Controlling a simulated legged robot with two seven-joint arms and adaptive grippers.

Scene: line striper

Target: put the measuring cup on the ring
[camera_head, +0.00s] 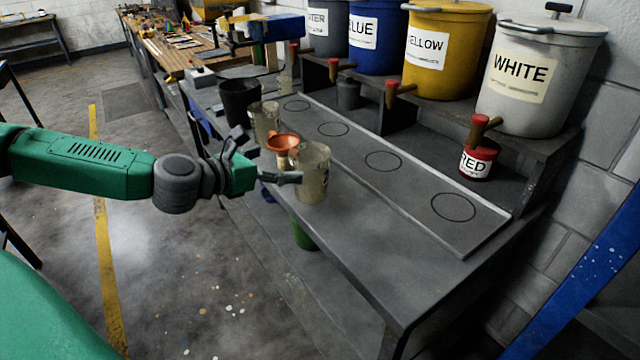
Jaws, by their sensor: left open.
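A translucent measuring cup (316,178) with dark markings stands upright near the front edge of the grey bench. My left gripper (268,160) is open at the cup's left side. One dark finger overlaps the cup's left edge in the picture; I cannot tell whether they touch. Several black ring outlines lie in a row on a raised grey strip (418,190) behind the cup. The nearest ring (453,207) is at the right end, and another ring (383,161) lies further left. All the rings look empty. My right gripper is not in view.
An orange funnel (283,142), a second translucent cup (265,119) and a black bucket (240,100) stand close by, beyond my gripper. Labelled paint drums, including a white one (540,75), line the shelf behind. A small RED can (478,162) sits under a tap.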

